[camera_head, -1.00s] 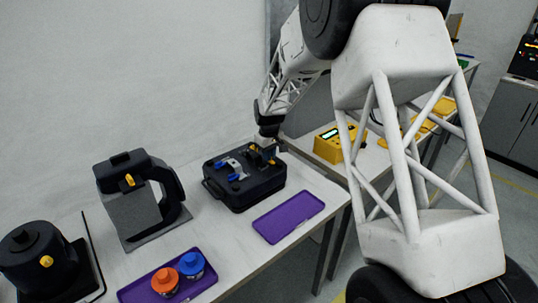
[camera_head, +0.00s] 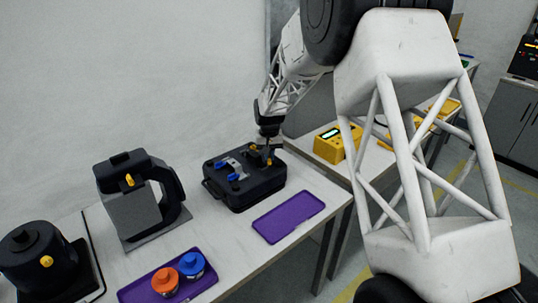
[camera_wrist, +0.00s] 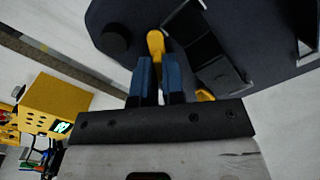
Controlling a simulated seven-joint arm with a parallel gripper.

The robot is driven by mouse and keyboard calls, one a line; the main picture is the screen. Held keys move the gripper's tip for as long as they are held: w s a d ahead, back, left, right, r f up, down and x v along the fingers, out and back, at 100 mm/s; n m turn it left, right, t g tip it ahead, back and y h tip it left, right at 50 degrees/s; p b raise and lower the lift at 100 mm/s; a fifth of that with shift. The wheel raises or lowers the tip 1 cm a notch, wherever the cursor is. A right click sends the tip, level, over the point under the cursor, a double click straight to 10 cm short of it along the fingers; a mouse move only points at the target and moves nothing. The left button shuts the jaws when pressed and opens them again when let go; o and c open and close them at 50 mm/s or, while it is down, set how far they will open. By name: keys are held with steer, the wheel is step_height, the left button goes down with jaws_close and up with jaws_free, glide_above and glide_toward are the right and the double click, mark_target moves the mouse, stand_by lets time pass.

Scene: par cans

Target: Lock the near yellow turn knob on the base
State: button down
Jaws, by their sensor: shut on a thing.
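The base is a black box (camera_head: 240,192) with blue and yellow knobs on its top, on the white table in the head view. My gripper (camera_head: 269,155) is over its right side, pointing down. In the wrist view the blue fingers of my gripper (camera_wrist: 157,66) are shut on a yellow turn knob (camera_wrist: 156,42) on the dark base (camera_wrist: 270,35). A second yellow part (camera_wrist: 205,95) shows partly behind the gripper body. The knob's lower part is hidden between the fingers.
An empty purple tray (camera_head: 288,217) lies in front of the base. Another purple tray (camera_head: 205,285) holds an orange can (camera_head: 165,281) and a blue can (camera_head: 191,265). A black device (camera_head: 130,205) stands to the left, and a yellow box (camera_head: 329,146) behind right.

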steer(key=m, duration=0.5)
steer(key=shift+m, duration=0.3)
steer(key=m, duration=0.5)
steer(key=shift+m, duration=0.3)
steer(key=c, duration=1.5)
jaws_free()
steer(key=shift+r, duration=0.1)
steer(key=shift+r, duration=3.8)
